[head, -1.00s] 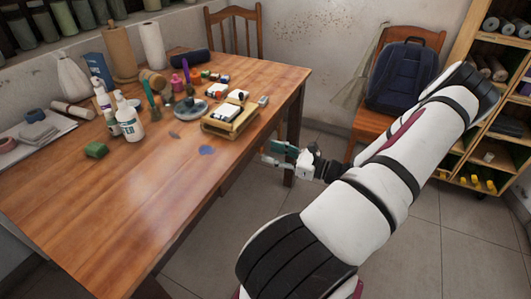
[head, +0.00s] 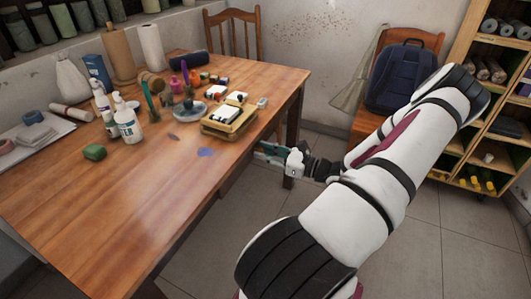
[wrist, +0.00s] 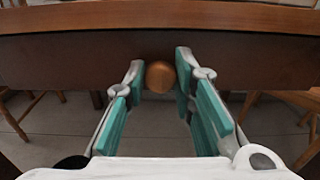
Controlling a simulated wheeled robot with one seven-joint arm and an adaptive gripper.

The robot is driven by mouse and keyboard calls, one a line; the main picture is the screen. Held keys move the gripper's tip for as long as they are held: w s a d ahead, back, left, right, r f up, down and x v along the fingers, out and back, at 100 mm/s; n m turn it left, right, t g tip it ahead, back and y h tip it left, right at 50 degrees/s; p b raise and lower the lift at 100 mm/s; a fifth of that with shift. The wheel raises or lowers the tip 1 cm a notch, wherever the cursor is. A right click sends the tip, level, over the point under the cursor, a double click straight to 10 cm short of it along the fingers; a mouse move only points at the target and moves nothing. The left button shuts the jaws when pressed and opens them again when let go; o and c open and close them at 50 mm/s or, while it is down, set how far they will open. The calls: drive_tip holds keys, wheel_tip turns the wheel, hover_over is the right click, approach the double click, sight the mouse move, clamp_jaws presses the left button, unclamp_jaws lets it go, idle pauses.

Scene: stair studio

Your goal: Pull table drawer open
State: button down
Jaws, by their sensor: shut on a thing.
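The wooden table (head: 125,205) stands at left in the head view. In the wrist view its top edge (wrist: 60,18) runs across the top, above a dark brown drawer front (wrist: 60,60). A round wooden drawer knob (wrist: 160,77) sits between the teal fingers of my gripper (wrist: 160,82), which is shut on it. In the head view my gripper (head: 264,152) is at the table's right side, just under the edge, and its fingertips and the knob are hidden there. No gap shows between the drawer front and the tabletop's edge.
A wooden box (head: 230,122), bottles (head: 128,122) and several paint jars stand on the tabletop. A chair with a blue backpack (head: 402,78) and a shelf (head: 490,100) are behind my arm. Tiled floor (head: 410,235) right of the table is clear.

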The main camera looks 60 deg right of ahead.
drive_tip(key=s+d+p, duration=0.1)
drive_tip(key=s+p, duration=0.3)
drive_tip(key=s, duration=1.7)
drive_tip(key=shift+s+d+p, duration=0.15)
drive_tip(key=shift+d+p, duration=0.2)
drive_tip(key=c, duration=1.3)
unclamp_jaws()
drive_tip(key=shift+c, duration=0.2)
drive_tip(key=shift+s, duration=0.1)
drive_tip(key=s, duration=1.1)
drive_tip(key=shift+s+d, duration=0.4)
drive_tip(key=shift+d, duration=0.05)
